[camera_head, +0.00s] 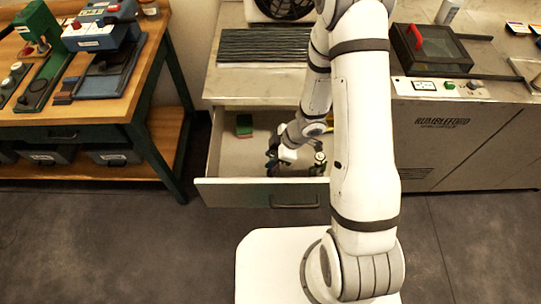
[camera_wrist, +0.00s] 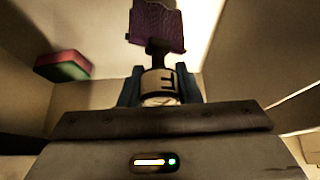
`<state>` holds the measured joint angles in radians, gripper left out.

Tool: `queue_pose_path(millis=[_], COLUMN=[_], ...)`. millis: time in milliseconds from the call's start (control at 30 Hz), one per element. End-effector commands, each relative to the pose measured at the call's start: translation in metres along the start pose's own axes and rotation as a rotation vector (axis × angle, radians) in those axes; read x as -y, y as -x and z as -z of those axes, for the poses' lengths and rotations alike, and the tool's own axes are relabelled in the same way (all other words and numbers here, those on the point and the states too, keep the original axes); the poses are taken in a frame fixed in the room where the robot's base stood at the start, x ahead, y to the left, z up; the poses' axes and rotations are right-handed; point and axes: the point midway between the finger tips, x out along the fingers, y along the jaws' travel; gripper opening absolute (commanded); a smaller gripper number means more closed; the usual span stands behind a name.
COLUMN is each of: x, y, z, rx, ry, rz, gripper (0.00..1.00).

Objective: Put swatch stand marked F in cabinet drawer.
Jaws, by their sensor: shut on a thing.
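The swatch stand marked F (camera_wrist: 158,82) shows in the wrist view, with a light base bearing a dark letter, a dark post and a purple swatch on top. My gripper (camera_wrist: 160,92) is shut on its base, with a blue finger on either side. In the head view my gripper (camera_head: 273,160) is inside the open cabinet drawer (camera_head: 225,183), low and near its front panel. The stand is too small and dark to make out there. I cannot tell whether its base touches the drawer floor.
A green and red block (camera_head: 244,126) lies at the drawer's back left; it also shows in the wrist view (camera_wrist: 62,67).

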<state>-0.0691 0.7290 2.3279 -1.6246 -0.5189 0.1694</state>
Motion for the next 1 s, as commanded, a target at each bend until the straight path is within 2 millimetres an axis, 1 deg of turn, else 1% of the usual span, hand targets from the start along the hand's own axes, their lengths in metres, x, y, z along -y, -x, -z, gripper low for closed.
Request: queue_pose_path(millis=[533, 733, 767, 1000], x=[-0.0001, -0.0002, -0.0002, -0.0001], y=[-0.0076, -0.007, -0.007, -0.007], z=[-0.0043, -0.004, -0.004, -0.0041], rx=[0.0, 0.0, 0.0, 0.0], ry=[0.001, 0.001, 0.0, 0.0], rz=[0.0, 0.0, 0.0, 0.0], gripper=[0.0, 0.0, 0.32, 0.51])
